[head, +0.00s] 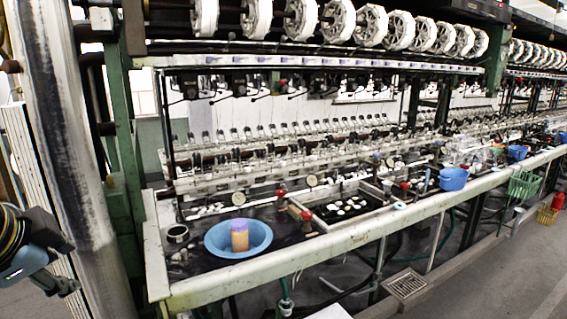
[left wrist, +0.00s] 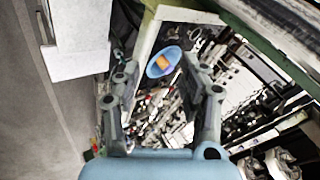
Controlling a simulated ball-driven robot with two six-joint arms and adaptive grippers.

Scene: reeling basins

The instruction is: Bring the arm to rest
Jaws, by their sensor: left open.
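My left gripper (head: 62,286) is at the left edge of the head view, beside a grey-white post and well apart from the bench. Its two dark fingers are spread in the left wrist view (left wrist: 158,66), with nothing between them. Past the fingertips, at a distance, that view shows a blue basin (left wrist: 153,68) with an orange block in it. In the head view the blue basin (head: 258,248) sits at the near left end of the bench, and a tan cylinder with a purplish top (head: 239,238) stands in it. My right gripper is in neither view.
A long reeling bench with a pale front rail (head: 330,243) runs to the right, with white reels (head: 370,26) above. The grey-white post (head: 62,120) stands close to my left arm. A smaller blue basin (head: 453,179) and a green basket (head: 523,185) are farther along. Open floor lies at front right.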

